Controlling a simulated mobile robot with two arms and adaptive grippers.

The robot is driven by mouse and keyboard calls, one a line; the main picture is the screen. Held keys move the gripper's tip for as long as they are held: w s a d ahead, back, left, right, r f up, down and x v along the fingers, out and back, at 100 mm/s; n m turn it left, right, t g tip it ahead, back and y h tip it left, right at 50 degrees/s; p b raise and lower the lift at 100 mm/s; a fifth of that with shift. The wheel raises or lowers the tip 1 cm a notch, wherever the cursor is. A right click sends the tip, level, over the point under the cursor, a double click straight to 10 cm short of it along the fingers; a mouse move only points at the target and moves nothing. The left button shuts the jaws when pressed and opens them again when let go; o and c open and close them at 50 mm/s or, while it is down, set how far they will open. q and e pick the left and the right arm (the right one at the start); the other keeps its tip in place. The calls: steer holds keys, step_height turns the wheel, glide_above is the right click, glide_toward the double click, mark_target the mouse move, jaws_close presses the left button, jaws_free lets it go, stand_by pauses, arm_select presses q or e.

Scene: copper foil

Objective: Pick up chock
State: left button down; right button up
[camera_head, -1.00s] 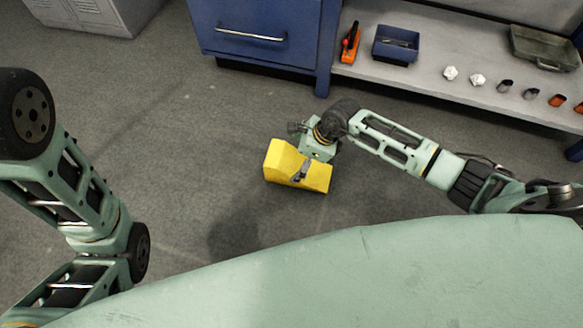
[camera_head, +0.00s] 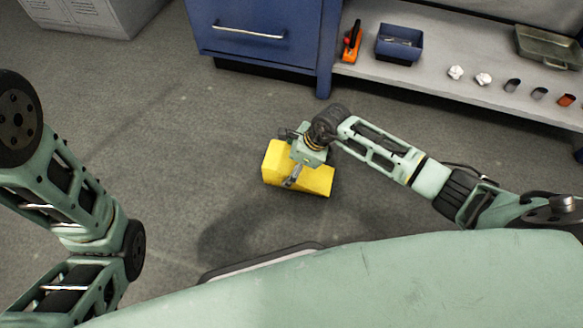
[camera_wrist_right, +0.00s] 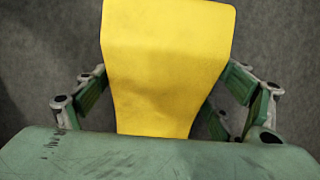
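The chock is a yellow block (camera_head: 316,180) with a sloped, dipped top, lying on the grey floor in the head view. My right gripper (camera_head: 292,172) is over it, with a finger reaching down its near side. In the right wrist view the chock (camera_wrist_right: 165,70) fills the middle, between the two spread fingers of the right gripper (camera_wrist_right: 167,86). The fingers stand on either side, close to its edges; firm contact on both sides is not visible. The chock hides parts of the fingers. My left arm is at the left edge; its gripper is out of view.
A blue drawer cabinet (camera_head: 255,38) stands behind the chock. A low grey shelf (camera_head: 440,82) at the right holds a blue bin (camera_head: 399,44), an orange-and-black tool (camera_head: 351,43), a green tray (camera_head: 548,45) and small parts. The floor left of the chock is clear.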

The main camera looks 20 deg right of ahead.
steer(key=c, duration=1.1)
steer(key=shift+c, duration=0.7)
steer(key=shift+r, duration=0.2)
